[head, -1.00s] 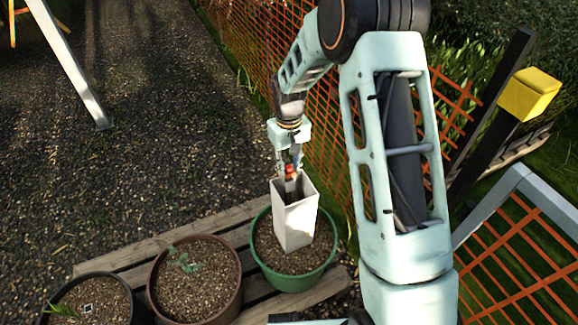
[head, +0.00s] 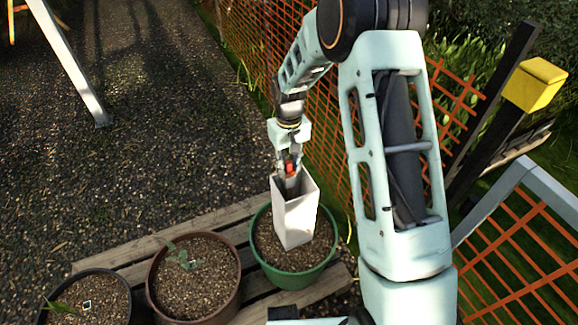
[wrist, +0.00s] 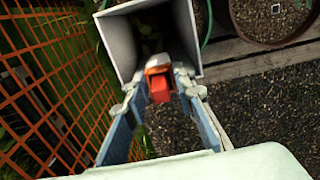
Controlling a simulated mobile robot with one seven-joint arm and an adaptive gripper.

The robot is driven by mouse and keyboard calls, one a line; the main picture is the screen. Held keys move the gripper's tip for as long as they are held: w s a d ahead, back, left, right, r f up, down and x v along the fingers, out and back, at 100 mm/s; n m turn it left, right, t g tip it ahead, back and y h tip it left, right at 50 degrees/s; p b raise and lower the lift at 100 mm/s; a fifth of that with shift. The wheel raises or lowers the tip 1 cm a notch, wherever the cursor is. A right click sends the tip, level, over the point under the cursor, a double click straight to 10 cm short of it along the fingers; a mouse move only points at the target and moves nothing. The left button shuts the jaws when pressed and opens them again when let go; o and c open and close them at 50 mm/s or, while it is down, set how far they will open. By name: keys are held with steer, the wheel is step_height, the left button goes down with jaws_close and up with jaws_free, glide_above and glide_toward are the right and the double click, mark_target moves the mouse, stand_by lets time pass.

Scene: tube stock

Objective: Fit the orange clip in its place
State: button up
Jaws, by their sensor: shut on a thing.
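The orange clip (wrist: 160,86) is between the fingertips of my gripper (wrist: 158,82) in the wrist view, and it shows as a small red-orange spot in the head view (head: 290,167). My gripper (head: 288,168) is shut on it, pointing down at the top of the white square tube (head: 295,220). The tube stands in the green pot (head: 293,279), slightly tilted, its top open. In the wrist view the clip is at the near rim of the tube (wrist: 120,42). I cannot tell whether the clip touches the rim.
The brown pot (head: 237,290) with a seedling and a black pot (head: 128,305) with a small white square marker stand to the left on wooden slats (head: 205,222). Orange mesh fencing (head: 335,130) runs close behind and right of the tube. Gravel at left is open.

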steer(key=o, duration=0.8)
steer(key=shift+r, duration=0.1)
step_height(320, 180, up, 12)
steer(key=shift+f, duration=0.1)
stand_by(0.4)
